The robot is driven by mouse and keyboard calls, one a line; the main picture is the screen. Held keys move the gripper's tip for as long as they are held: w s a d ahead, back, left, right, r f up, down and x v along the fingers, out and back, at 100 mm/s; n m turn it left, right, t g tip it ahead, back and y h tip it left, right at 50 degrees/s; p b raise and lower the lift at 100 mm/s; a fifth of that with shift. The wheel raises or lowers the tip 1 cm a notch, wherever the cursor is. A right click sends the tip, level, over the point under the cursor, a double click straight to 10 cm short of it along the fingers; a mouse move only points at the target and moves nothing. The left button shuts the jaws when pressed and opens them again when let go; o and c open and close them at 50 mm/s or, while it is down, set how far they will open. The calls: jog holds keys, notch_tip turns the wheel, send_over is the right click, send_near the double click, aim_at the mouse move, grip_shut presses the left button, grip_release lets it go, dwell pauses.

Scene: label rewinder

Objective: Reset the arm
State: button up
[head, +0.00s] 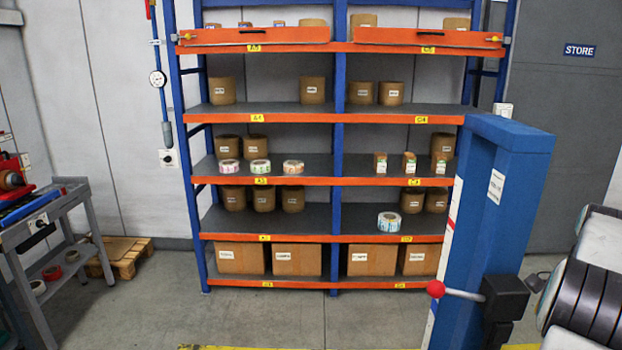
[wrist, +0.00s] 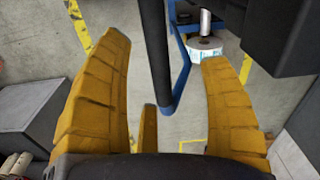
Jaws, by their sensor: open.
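My gripper (wrist: 168,115) shows in the wrist view with its yellow fingers spread apart. It is open, and nothing is seen held between the fingers. A dark vertical post (wrist: 157,50) stands in the view between the fingers; I cannot tell its distance from them. A white label roll (wrist: 205,47) sits beyond the right finger, around a pale spindle (wrist: 205,24). My gripper and arm do not show in the head view.
An orange and blue shelf rack (head: 337,145) holds brown rolls, label rolls and cartons. A blue machine column (head: 497,200) with a red-knobbed lever (head: 437,289) stands at right, beside dark rollers (head: 590,300). A grey cart (head: 40,225) and a pallet (head: 122,255) are at left. Floor (head: 270,318) before the rack is clear.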

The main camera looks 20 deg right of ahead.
jog(key=shift+w+d+f+n, duration=0.15)
jog(key=shift+d+f+n, duration=0.2)
jog(key=shift+n, duration=0.25)
jog(key=shift+w+d+f+n, duration=0.2)
jog(key=shift+f+n, duration=0.15)
jog(key=shift+n, duration=0.25)
jog(key=f, duration=0.1)
jog(key=s+a+f+n, duration=0.1)
jog(key=f, duration=0.1)
jog(key=a+f+n, duration=0.1)
jog(key=shift+s+f, duration=0.15)
jog(key=shift+f, duration=0.1)
jog(key=s+a+r+n+t, duration=0.1)
jog(key=a+n, duration=0.4)
jog(key=a, duration=0.9)
jog(key=s+a+r+n+t, duration=0.1)
jog(key=a+n, duration=0.4)
jog(key=a, duration=0.9)
jog(key=s+a+r+n+t, duration=0.2)
jog(key=a+r+n, duration=0.3)
jog(key=a, duration=0.9)
jog(key=shift+s, duration=0.35)
